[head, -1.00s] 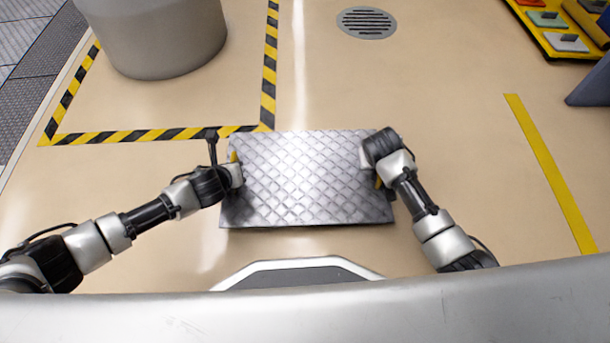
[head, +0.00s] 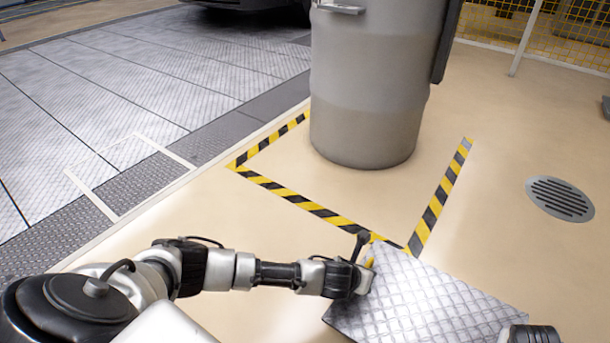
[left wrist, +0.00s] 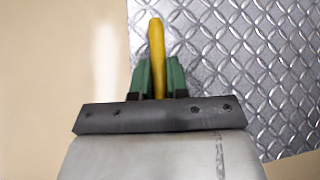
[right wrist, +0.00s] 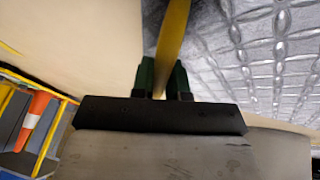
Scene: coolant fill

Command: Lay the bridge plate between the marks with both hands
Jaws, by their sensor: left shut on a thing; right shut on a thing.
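The bridge plate (head: 425,308) is a silver diamond-tread sheet at the bottom right of the head view, partly cut off. It fills the right of the left wrist view (left wrist: 225,60) and the upper right of the right wrist view (right wrist: 270,70). My left gripper (left wrist: 158,78) is shut on the yellow handle (left wrist: 156,45) at one edge. My right gripper (right wrist: 164,75) is shut on another yellow handle (right wrist: 174,35); in the head view only a bit of my right arm shows. White marks (head: 92,195) (head: 166,150) lie at left, across a dark floor strip.
A large grey bin (head: 365,95) stands inside a yellow-black striped floor border (head: 300,203). A round drain (head: 560,198) is at right. Grey tread panels (head: 120,85) lie beyond the dark strip (head: 50,220). An orange cone (right wrist: 35,115) shows in the right wrist view.

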